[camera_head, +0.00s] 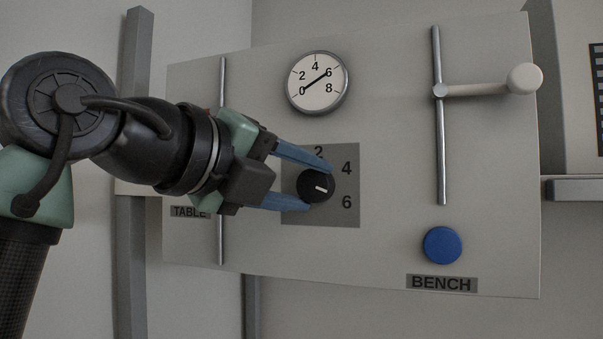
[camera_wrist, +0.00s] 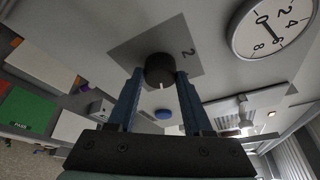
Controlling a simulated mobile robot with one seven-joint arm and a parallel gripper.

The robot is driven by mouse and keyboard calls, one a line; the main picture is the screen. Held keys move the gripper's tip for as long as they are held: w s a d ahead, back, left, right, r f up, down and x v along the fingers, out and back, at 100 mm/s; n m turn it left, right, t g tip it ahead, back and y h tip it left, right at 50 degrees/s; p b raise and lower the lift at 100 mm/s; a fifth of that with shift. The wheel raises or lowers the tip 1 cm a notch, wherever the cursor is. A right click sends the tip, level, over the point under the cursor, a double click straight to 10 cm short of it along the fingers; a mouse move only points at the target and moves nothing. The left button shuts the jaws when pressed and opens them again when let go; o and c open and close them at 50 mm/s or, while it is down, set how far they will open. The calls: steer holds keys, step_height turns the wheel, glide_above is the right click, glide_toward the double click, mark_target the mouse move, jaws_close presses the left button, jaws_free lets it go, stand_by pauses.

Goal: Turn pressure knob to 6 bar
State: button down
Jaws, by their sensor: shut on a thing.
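The black pressure knob (camera_head: 309,181) sits on a grey scale plate (camera_head: 345,217) marked 2, 4 and 6. Its white mark points right and slightly down, between the 4 and the 6. My gripper (camera_head: 318,190) comes from the left, its blue fingers shut on the knob from above and below. In the wrist view the knob (camera_wrist: 160,65) is between the fingertips (camera_wrist: 160,76), its white mark towards the gripper. The round gauge (camera_head: 316,98) above has a needle lying along a line between 0 and 6; which end points is unclear.
A metal rod with a white-ended lever (camera_head: 480,90) is at the right of the panel. A blue button (camera_head: 442,245) sits above the BENCH label (camera_head: 441,283). A thin vertical rod (camera_head: 222,245) stands behind my gripper near the TABLE label (camera_head: 188,212).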

steer(key=shift+r+m+y, duration=0.15)
steer(key=shift+m+y, duration=0.15)
steer(key=shift+m, duration=0.3)
steer(key=shift+c, duration=1.6)
jaws_free()
steer(key=b+v, duration=0.2)
steer(key=v, duration=0.5)
steer(key=shift+s, duration=0.25)
steer(key=shift+a, duration=0.15)
